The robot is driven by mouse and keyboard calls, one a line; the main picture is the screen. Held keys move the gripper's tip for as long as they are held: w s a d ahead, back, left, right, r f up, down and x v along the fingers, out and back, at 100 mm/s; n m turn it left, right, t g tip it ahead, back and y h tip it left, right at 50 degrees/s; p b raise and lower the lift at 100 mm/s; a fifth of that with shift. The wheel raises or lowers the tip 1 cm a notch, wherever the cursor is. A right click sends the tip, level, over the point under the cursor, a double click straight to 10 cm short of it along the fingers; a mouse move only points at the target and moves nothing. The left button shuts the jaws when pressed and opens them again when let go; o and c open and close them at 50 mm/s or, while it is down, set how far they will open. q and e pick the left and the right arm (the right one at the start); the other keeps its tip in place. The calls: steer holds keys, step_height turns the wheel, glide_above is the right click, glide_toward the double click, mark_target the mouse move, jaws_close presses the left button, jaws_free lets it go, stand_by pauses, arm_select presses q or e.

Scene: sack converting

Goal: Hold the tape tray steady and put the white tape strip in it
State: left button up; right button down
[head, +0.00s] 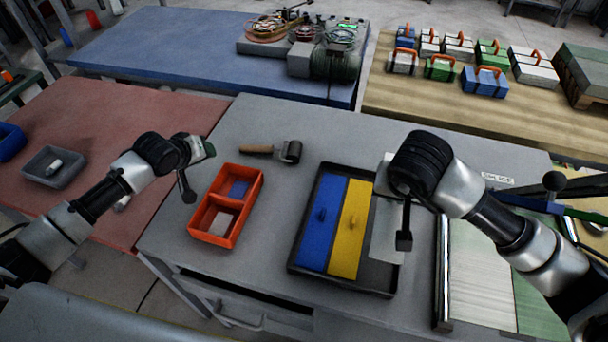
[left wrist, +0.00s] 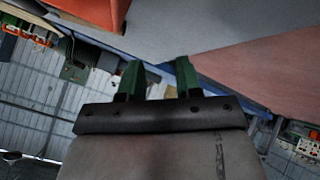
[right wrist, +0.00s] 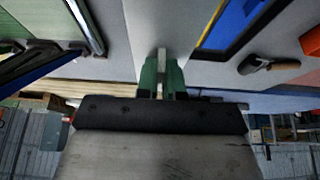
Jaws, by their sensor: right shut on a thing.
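My left gripper (left wrist: 158,80) is open and empty, above the bench's left side, apart from the tray.
An orange two-part bin (head: 227,205) stands left of the tray, and a roller with a wooden handle (head: 272,150) lies behind it. A metal bar (head: 442,270) stands right of the tray. Bare bench lies between bin and tray.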

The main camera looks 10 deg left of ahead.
arm_select(q)
steer(key=d+r+m+g+h, duration=0.15)
steer(key=d+r, duration=0.25)
steer(key=d, duration=0.7)
steer(key=s+d+r+m+g+y, duration=0.1)
steer(key=s+d+r+m+g, duration=0.15)
steer(key=s+d+g, duration=0.4)
steer(key=s+d+r+m+g+y, duration=0.1)
steer(key=s+d+m+y, duration=0.15)
steer(key=d, duration=0.75)
steer(key=shift+h, duration=0.3)
step_height(320, 180, down, 11)
steer(key=shift+s+r, duration=0.1)
steer(key=shift+c, duration=0.5)
jaws_close()
